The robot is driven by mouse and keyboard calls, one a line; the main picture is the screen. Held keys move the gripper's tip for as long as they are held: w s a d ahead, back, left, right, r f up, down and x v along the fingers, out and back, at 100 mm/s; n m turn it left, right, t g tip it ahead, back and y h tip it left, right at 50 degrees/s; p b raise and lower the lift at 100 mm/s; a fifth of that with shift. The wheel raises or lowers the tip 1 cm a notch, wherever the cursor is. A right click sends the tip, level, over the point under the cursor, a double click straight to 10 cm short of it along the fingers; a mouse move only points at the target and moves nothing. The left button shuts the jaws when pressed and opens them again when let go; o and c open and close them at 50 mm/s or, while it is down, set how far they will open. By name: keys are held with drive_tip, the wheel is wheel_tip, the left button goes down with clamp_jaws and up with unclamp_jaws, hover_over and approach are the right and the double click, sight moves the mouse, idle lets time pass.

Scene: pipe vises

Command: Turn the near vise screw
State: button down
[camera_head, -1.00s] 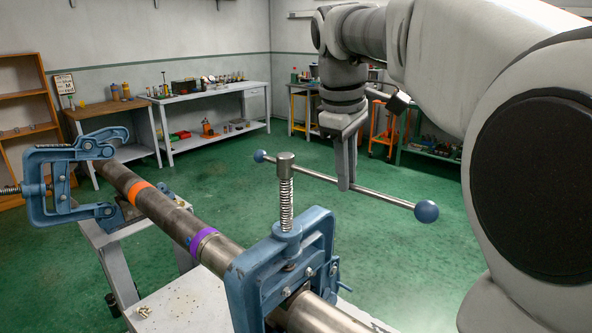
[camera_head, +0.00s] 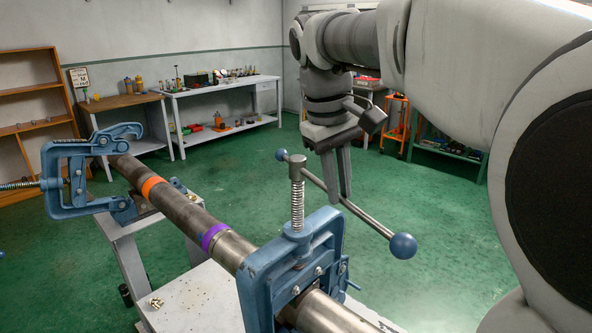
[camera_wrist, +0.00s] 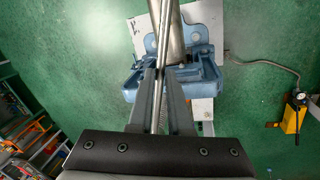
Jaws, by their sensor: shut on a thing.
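The near vise (camera_head: 290,268) is a blue clamp frame around a grey pipe (camera_head: 232,252). Its vise screw (camera_head: 298,205) stands upright, a threaded metal rod with a cylindrical head. A steel handle bar (camera_head: 366,218) passes through the head, with a blue ball on each end. My gripper (camera_head: 345,196) points down and is shut on the bar, between the screw head and the nearer ball (camera_head: 403,246). In the wrist view the bar (camera_wrist: 161,75) runs between my two fingers (camera_wrist: 160,90), with the blue vise (camera_wrist: 205,72) beyond. The exact finger contact is small in the head view.
A second blue vise (camera_head: 75,180) holds the pipe's far end. Orange and purple bands mark the pipe. Small brass pieces lie on the white stand (camera_head: 195,305). Workbenches and a shelf line the back wall. The green floor right of the near vise is clear.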

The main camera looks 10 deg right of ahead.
drive_tip(key=shift+s+a+r+m+p, duration=0.15)
drive_tip(key=shift+a+m+p, duration=0.25)
drive_tip(key=shift+a+m, duration=0.45)
drive_tip(key=shift+s+a+m+p, duration=0.15)
drive_tip(key=shift+a+m+p, duration=0.35)
drive_tip(key=shift+a, duration=0.5)
drive_tip(key=c, duration=0.8)
unclamp_jaws()
drive_tip(key=shift+g, duration=0.3)
drive_tip(key=shift+c, duration=0.2)
drive_tip(key=a+r+p, duration=0.1)
drive_tip(key=r, duration=0.7)
drive_tip(key=a+r+p, duration=0.2)
drive_tip(key=r, duration=0.7)
drive_tip(key=shift+s+a, duration=0.2)
drive_tip(key=shift+a, duration=0.05)
